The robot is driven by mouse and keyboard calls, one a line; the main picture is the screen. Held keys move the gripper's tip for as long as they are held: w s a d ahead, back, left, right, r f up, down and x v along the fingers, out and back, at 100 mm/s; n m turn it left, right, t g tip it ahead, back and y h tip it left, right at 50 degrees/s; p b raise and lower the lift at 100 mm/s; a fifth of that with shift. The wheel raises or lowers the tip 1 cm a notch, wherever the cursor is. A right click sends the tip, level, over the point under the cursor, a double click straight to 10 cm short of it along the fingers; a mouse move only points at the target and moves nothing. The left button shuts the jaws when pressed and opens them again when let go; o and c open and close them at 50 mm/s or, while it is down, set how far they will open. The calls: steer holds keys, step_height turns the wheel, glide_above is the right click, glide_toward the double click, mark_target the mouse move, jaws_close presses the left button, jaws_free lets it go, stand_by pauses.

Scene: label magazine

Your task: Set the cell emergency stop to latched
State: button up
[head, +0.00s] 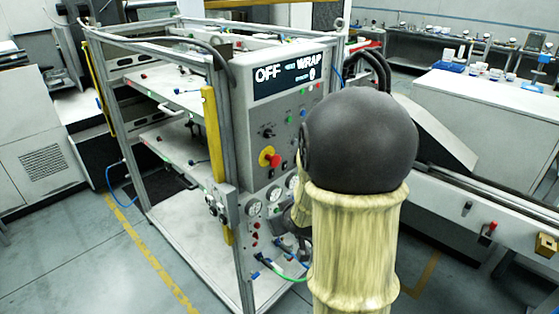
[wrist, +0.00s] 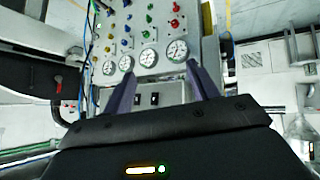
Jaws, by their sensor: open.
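The emergency stop, a red mushroom button on a yellow base (head: 269,157), is on the front of the grey control panel (head: 250,115) in the head view. Whether it is pressed in cannot be told. In the wrist view the panel appears upside down, and the button does not show. My gripper (wrist: 162,82) is open and empty, its two dark fingers pointing towards the panel. Round gauges (wrist: 147,58) and two small black switches show between and beyond the fingers. In the head view my arm hides the gripper's fingers.
A display (head: 288,77) reading OFF and WRAP tops the panel. Coloured valves (head: 255,239) and hoses are below the gauges. A metal frame with shelves (head: 185,97) stands left of the panel. A conveyor-like rail (head: 480,197) runs at right. Floor at left is clear.

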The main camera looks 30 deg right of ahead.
mark_target(278, 162)
steer(key=w+d+r+n+t+y+p, duration=0.25)
steer(key=d+r+t, duration=0.2)
steer(key=d, duration=0.35)
steer(key=s+d+r+n+t+y, duration=0.1)
steer(key=s+d+r+t+y, duration=0.2)
steer(key=s+y, duration=0.2)
steer(key=shift+s+r+t+p, duration=0.2)
steer(key=shift+s+t+p, duration=0.15)
steer(key=shift+s, duration=0.1)
steer(key=shift+w, duration=0.15)
steer(key=p+x, duration=0.6)
steer(key=x, duration=1.1)
steer(key=shift+a, duration=0.15)
jaws_close()
